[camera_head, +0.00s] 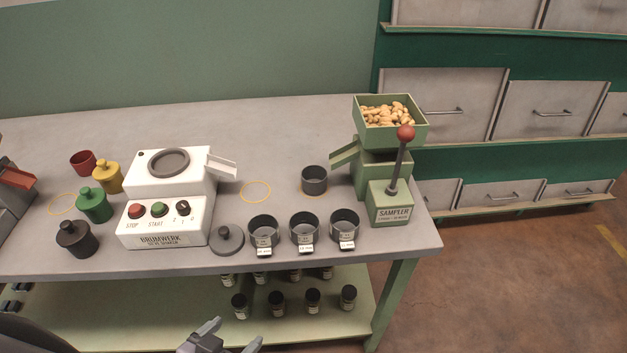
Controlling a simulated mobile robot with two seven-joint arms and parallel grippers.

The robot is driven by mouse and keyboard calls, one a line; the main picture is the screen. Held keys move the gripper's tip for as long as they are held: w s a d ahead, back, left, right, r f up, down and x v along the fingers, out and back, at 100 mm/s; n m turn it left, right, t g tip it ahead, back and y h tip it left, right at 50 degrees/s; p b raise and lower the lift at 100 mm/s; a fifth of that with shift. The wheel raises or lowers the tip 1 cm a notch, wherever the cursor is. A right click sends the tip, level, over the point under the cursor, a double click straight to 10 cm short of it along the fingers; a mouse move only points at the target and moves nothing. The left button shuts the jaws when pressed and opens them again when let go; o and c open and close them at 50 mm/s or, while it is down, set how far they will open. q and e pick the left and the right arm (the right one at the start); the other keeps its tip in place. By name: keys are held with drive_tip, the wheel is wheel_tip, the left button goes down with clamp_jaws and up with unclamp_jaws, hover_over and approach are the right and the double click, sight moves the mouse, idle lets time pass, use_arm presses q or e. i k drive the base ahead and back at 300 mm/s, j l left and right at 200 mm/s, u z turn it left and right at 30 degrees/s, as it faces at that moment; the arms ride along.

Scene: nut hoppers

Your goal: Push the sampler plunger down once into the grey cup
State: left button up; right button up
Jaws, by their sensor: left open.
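The green sampler (390,203) stands at the table's right end, with a hopper of nuts (390,109) on top. Its plunger is a dark rod with a red ball knob (405,132), raised and leaning slightly right. A grey cup (314,180) stands on the table by the sampler's spout (344,153), on a yellow ring mark. The spout's end is above and right of the cup; the cup's inside looks dark. My left gripper (232,335) is open and empty at the bottom edge, in front of the table and far from the plunger. My right gripper does not show.
Three dark labelled cups (303,232) line the front edge beside a dark round lid (227,240). The white Brumwerk machine (165,205) stands left of centre. Yellow (108,177), green (94,205) and black weights (76,239) are left of it. Small jars (312,301) stand on the lower shelf.

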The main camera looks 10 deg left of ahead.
sight(406, 135)
drive_tip(key=u, duration=0.5)
drive_tip(key=l+u, duration=0.15)
drive_tip(key=u, duration=0.2)
drive_tip(key=l+u, duration=0.15)
drive_tip(key=u, duration=0.15)
drive_tip(key=l+u, duration=0.15)
drive_tip(key=u, duration=0.2)
drive_tip(key=k+l+u, duration=0.15)
drive_tip(key=l+u, duration=0.15)
drive_tip(key=k+l+u, duration=0.25)
drive_tip(key=k+l, duration=0.25)
drive_tip(key=l, duration=0.2)
drive_tip(key=k+l+u, duration=0.15)
drive_tip(key=l, duration=0.3)
drive_tip(key=k, duration=0.05)
